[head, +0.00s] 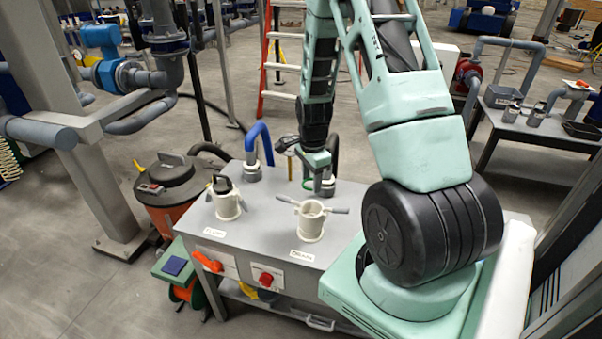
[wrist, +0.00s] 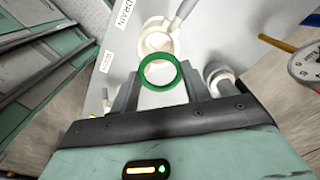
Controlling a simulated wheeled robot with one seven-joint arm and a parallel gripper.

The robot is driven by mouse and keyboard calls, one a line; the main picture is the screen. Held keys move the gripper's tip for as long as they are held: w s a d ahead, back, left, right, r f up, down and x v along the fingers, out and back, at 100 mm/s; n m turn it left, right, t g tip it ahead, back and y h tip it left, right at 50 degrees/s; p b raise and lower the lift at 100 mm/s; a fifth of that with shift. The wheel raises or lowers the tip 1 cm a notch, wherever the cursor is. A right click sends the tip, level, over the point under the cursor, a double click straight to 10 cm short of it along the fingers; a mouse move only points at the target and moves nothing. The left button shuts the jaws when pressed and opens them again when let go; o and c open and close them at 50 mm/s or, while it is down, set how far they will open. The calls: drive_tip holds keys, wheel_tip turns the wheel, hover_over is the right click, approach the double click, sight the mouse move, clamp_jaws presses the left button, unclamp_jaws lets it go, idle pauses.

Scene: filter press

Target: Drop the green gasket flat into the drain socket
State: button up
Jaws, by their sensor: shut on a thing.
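The green gasket (wrist: 180,73) is a thin ring held between the fingertips of my gripper (wrist: 161,84) in the wrist view. In the head view only a sliver of the gasket (head: 306,184) shows beside my gripper (head: 319,183), above the back of the grey bench. The drain socket (head: 311,222) is a cream cup with side handles, standing in front of my gripper, nearer the head camera. In the wrist view the socket (wrist: 155,42) is beyond the ring, partly overlapped by it. The gasket is apart from the socket in the head view.
A second cream socket (head: 227,204) with a dark fitting stands left on the bench (head: 270,225). A blue hose (head: 259,139) rises behind it. A dark hose end fitting (wrist: 219,75) is close right of my gripper. An orange vacuum drum (head: 168,190) stands left.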

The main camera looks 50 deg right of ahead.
wheel_tip(320, 180, down, 8)
drive_tip(key=b, duration=0.6)
drive_tip(key=shift+s+r, duration=0.15)
drive_tip(key=shift+r, duration=0.05)
idle(0.7)
drive_tip(key=o, duration=1)
wheel_tip(320, 180, up, 18)
drive_tip(key=shift+f+b, duration=0.2)
drive_tip(key=shift+b, duration=0.1)
